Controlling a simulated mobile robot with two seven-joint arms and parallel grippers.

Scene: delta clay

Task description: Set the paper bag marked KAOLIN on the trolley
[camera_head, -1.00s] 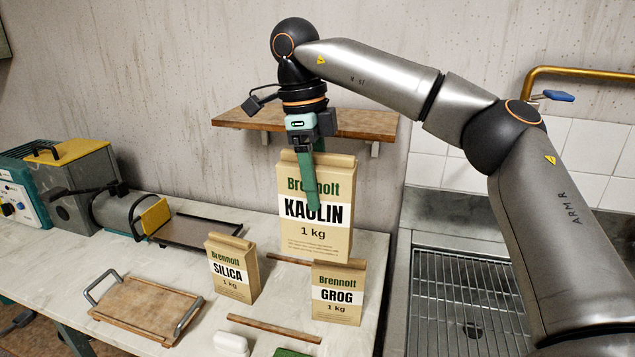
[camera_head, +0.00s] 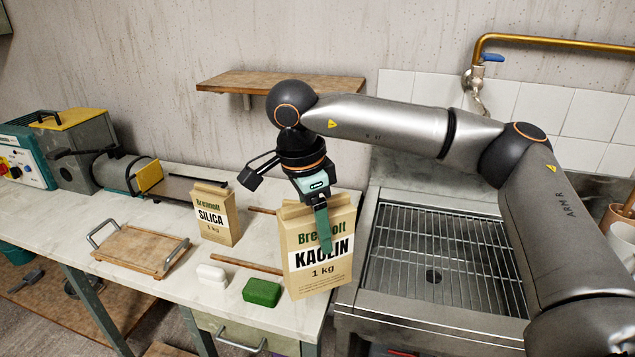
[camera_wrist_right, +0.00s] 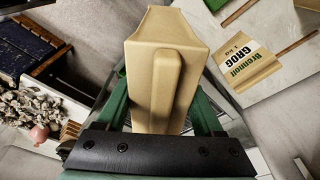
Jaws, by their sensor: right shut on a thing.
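The tan paper bag marked KAOLIN (camera_head: 318,280) hangs upright from my right gripper (camera_head: 322,225), in front of the bench's right end and close to the sink. The gripper's green fingers are shut on the bag's folded top. In the right wrist view the bag's top (camera_wrist_right: 165,75) sits between the two fingers (camera_wrist_right: 160,110). I cannot pick out the trolley for certain in either view. My left gripper is not in view.
The SILICA bag (camera_head: 215,215) stands on the bench; the GROG bag (camera_wrist_right: 246,62) shows in the wrist view. A handled wooden board (camera_head: 140,249), white block (camera_head: 211,275) and green block (camera_head: 262,291) lie on the bench. The sink (camera_head: 440,250) is right of it.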

